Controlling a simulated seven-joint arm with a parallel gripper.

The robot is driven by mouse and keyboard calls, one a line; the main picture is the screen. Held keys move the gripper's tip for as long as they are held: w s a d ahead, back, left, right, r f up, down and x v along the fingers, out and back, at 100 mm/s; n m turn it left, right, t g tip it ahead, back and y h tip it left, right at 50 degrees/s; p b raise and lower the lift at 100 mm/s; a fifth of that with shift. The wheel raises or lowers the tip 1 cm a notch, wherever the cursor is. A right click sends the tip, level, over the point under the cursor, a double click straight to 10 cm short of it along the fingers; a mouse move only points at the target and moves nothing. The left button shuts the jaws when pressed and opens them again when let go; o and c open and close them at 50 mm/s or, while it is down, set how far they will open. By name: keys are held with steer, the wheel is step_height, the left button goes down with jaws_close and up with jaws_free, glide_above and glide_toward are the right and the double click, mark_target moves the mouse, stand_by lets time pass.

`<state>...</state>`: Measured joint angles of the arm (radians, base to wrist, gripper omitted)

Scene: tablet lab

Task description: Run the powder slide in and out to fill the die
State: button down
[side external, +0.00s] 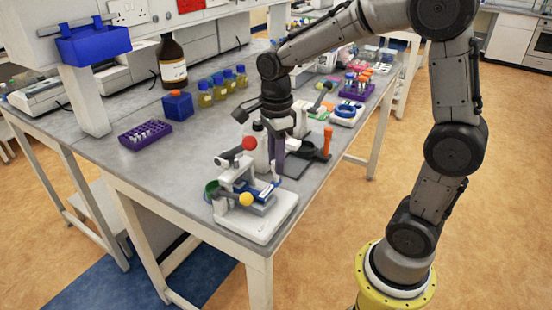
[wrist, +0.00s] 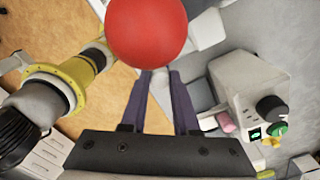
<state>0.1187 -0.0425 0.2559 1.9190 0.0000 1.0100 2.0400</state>
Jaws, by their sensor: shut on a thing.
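The small white tablet press (side external: 262,222) stands at the bench's near corner. A red ball knob (side external: 249,143) rises above it, and a yellow ball (side external: 245,199) sits on its front. A blue slide piece (side external: 258,191) lies across the press. My gripper (side external: 276,172) points down at the rear end of the slide, with its purple fingers nearly together. It appears shut on the slide's end; the contact itself is not clear. In the wrist view, the red knob (wrist: 145,30) hides what is beyond the fingertips (wrist: 158,73).
A white device with a dial (wrist: 250,90) stands close to my gripper. A purple rack (side external: 146,134), a blue box (side external: 178,105), several yellow bottles (side external: 222,84) and a brown bottle (side external: 173,62) stand further back. The bench left of the press is clear.

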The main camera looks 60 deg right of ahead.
stand_by(0.4)
steer(key=shift+s, duration=2.45)
steer(key=c, duration=0.7)
jaws_free()
steer(key=shift+o, duration=0.2)
steer(key=shift+r, duration=0.1)
step_height(320, 180, up, 14)
